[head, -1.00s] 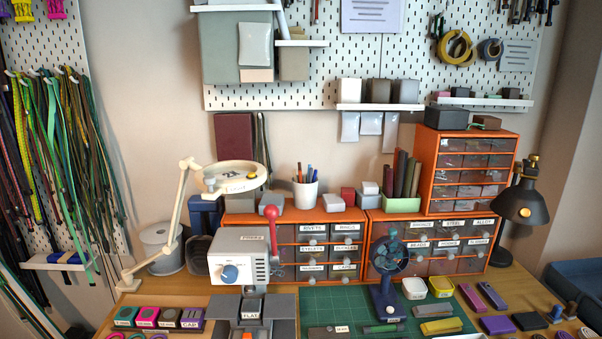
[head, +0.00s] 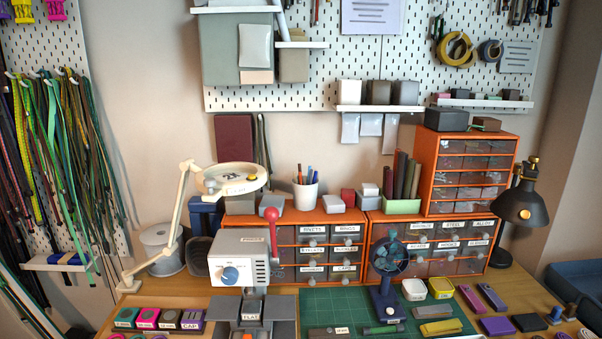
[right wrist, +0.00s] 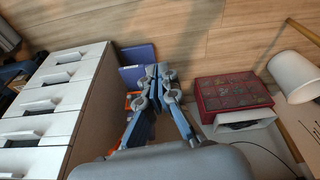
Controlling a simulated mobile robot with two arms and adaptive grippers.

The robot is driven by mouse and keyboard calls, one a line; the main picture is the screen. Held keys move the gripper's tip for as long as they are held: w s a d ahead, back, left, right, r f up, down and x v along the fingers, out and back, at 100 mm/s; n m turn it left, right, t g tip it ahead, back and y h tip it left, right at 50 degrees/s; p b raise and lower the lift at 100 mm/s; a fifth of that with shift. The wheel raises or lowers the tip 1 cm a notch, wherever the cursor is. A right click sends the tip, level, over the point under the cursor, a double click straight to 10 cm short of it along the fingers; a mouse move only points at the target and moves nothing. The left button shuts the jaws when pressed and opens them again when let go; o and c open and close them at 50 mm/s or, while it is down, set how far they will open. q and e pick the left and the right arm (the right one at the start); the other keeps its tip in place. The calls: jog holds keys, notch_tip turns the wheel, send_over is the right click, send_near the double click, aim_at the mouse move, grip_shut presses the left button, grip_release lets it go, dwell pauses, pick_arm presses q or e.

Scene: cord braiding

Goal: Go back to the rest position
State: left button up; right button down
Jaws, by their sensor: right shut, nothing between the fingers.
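My right gripper (right wrist: 157,72) shows in the right wrist view with its fingertips together and nothing between them. It hangs over the wood floor (right wrist: 190,40), beside a white drawer unit (right wrist: 60,95) and a red patterned box (right wrist: 233,92). Neither gripper shows in the head view, and my left gripper is in no frame.
In the head view, a press (head: 240,262), a small blue fan (head: 388,275) and a green mat (head: 320,300) occupy the wooden bench. Orange drawer cabinets (head: 428,180) stand behind. In the wrist view, a white cylinder (right wrist: 294,75) stands at right.

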jog(key=s+d+f+g, duration=0.1)
jog(key=s+f, duration=0.8)
jog(key=f, duration=0.3)
jog(key=s+d+f+p, duration=0.1)
jog(key=s+d+f, duration=0.1)
jog(key=s+f, duration=0.8)
notch_tip(320, 180, down, 3)
jog(key=shift+s+d+r+g, duration=0.15)
jog(key=shift+s+r+g, duration=0.1)
jog(key=shift+g, duration=0.15)
